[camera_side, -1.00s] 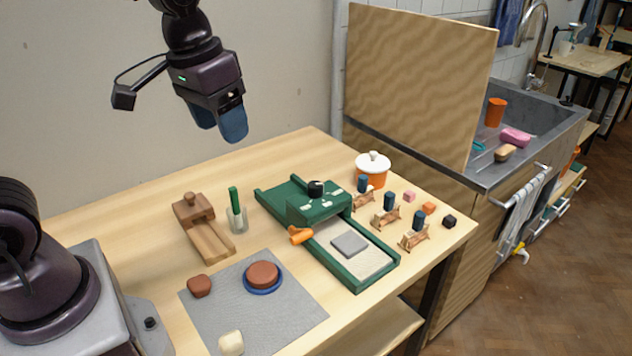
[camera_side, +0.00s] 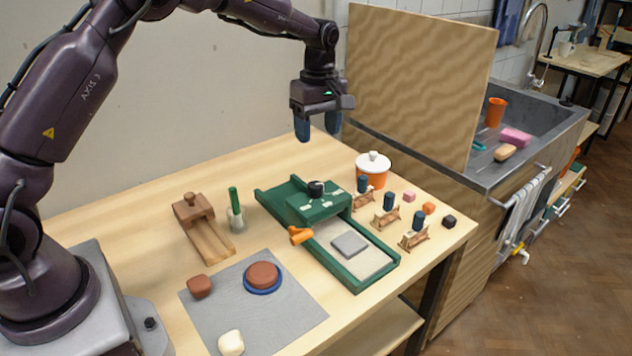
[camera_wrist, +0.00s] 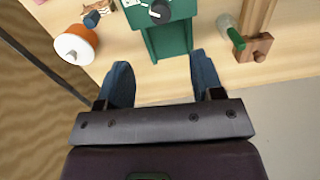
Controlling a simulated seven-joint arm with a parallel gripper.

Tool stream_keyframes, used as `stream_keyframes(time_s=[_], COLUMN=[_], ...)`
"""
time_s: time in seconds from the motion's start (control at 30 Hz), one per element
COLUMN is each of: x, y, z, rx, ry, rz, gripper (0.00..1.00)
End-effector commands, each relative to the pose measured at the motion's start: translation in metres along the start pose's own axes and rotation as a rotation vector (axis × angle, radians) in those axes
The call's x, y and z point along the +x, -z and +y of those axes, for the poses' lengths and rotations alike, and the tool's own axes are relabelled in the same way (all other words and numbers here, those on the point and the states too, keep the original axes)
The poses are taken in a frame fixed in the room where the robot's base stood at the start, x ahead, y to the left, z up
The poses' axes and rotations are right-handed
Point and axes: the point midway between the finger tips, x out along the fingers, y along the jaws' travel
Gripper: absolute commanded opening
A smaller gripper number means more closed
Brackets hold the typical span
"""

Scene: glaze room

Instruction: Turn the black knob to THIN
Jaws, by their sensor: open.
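The black knob (camera_side: 316,188) sits on top of the raised housing of the green machine (camera_side: 294,212). In the wrist view the knob (camera_wrist: 159,11) shows near the top edge, with a pale pointer mark on it. White label patches lie around the knob, but their words are too small to read. My gripper (camera_side: 318,132) hangs fingers down in the air, above and behind the green machine. Its two blue fingers (camera_wrist: 160,82) are apart with nothing between them. The knob lies beyond the fingertips in the wrist view.
An orange handle (camera_side: 300,235) sticks out of the machine's left side. A tall wooden board (camera_side: 420,85) rises behind. A green-handled tool in a glass (camera_side: 236,212) stands left.

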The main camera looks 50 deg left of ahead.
Motion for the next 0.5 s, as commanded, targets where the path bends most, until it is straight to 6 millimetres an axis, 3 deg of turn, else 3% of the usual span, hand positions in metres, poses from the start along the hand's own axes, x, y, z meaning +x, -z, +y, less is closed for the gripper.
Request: stream_keyframes(time_s=[0.17,0.5], x=[0.023,0.093], y=[0.0,0.0], z=[-0.001,-0.001], rx=[-0.003,-0.001], ry=[0.004,0.004], rz=[-0.001,-0.001], gripper=[0.61,0.61])
